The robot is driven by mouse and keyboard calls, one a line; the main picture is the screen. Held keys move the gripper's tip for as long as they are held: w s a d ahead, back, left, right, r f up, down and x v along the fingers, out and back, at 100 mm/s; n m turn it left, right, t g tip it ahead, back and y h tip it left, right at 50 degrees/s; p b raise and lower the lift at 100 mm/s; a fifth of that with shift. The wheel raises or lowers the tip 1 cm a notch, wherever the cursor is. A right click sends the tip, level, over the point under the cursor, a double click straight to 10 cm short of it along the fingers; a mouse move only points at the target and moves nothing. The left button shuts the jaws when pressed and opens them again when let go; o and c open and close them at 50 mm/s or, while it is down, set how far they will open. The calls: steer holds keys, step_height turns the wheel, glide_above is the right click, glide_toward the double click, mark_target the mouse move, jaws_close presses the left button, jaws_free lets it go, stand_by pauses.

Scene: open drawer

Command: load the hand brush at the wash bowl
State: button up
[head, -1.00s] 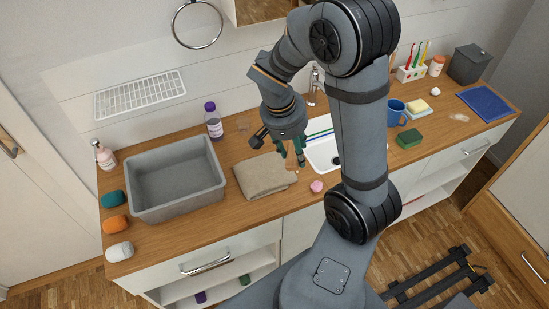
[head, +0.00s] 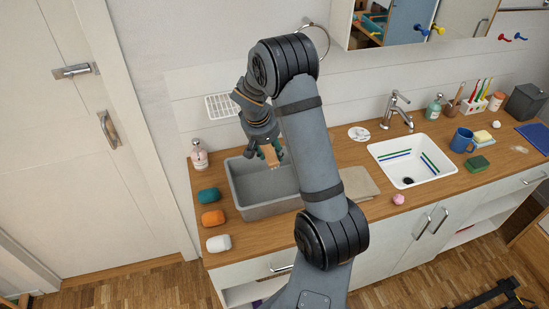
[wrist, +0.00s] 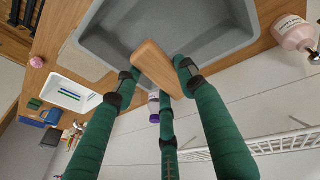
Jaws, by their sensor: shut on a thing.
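The wash bowl is a grey rectangular tub (head: 285,208) on the left part of the wooden counter. My gripper (head: 270,152) is over its back part. The gripper's green fingers are shut on the hand brush (head: 271,158), a light wooden block. In the wrist view the brush (wrist: 157,68) sits between the fingertips (wrist: 155,75), with the grey bowl (wrist: 205,25) behind it. The brush appears to be above the bowl, apart from its floor. Its bristles are not visible. My arm hides the bowl's right side in the head view.
Teal (head: 208,196), orange (head: 213,219) and white (head: 218,243) rounded items lie left of the bowl, with a soap bottle (head: 199,156) behind them. A folded beige cloth (head: 357,184) lies to the right, then a white sink (head: 412,160) and a pink item (head: 398,199).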

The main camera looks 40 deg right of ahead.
steer(key=shift+s+d+f, duration=0.3)
steer(key=shift+w+a+f+b, duration=0.15)
steer(key=shift+a+f+b, duration=0.15)
steer(key=shift+f+b, duration=0.3)
step_height(320, 180, down, 10)
steer(key=b, duration=1)
steer(key=shift+r+p, duration=3.3)
steer(key=shift+r, duration=1.65)
steer(key=shift+r, duration=0.1)
steer(key=shift+r+p, duration=1.35)
steer(key=shift+r, duration=0.6)
